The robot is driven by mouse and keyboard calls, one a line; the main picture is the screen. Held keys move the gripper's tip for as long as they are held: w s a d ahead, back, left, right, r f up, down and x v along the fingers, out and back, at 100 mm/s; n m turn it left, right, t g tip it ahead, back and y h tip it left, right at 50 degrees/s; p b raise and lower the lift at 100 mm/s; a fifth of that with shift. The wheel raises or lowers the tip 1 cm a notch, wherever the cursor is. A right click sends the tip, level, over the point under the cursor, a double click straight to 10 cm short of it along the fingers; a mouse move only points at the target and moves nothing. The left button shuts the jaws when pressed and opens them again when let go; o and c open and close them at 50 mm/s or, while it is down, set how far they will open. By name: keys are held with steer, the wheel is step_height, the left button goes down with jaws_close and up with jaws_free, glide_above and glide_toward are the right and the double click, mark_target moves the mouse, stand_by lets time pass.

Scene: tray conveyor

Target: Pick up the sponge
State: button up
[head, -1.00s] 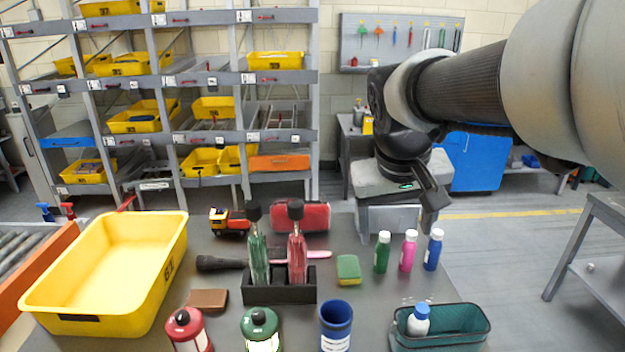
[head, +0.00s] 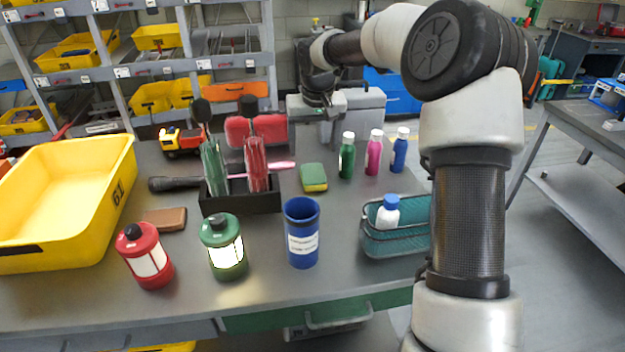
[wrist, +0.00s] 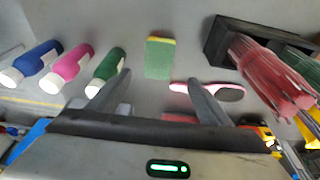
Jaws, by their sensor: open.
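The sponge (head: 313,178) is a green and yellow block lying on the grey table, right of the black bottle holder and left of the green bottle. It also shows in the wrist view (wrist: 160,58), beyond my fingertips and near the middle between them. My gripper (wrist: 158,82) is open and empty, its two fingers spread apart. In the head view my gripper (head: 327,118) is at the far side of the table, behind the sponge and apart from it; its fingers are hard to make out there.
A green bottle (head: 347,156), pink bottle (head: 374,153) and blue bottle (head: 399,150) stand right of the sponge. A pink-handled brush (wrist: 222,91) lies close by. A blue cup (head: 301,233) and teal basket (head: 400,238) stand nearer.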

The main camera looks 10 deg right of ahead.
glide_above(313, 173)
steer(key=s, duration=0.1)
steer(key=f, duration=0.5)
steer(key=shift+s+a+f+b, duration=0.1)
steer(key=shift+s+a+b, duration=0.05)
steer(key=shift+a+b, duration=0.15)
steer(key=shift+d+b+x, duration=0.15)
steer(key=shift+b+x, duration=0.15)
steer(key=shift+x, duration=1.05)
steer(key=shift+d+b+x, duration=0.15)
steer(key=shift+b+x, duration=0.15)
steer(key=shift+x, duration=1)
steer(key=shift+s+f, duration=0.25)
steer(key=shift+f, duration=0.05)
steer(key=c, duration=1.2)
step_height(313, 173, up, 11)
steer(key=p, duration=0.2)
steer(key=shift+f, duration=0.2)
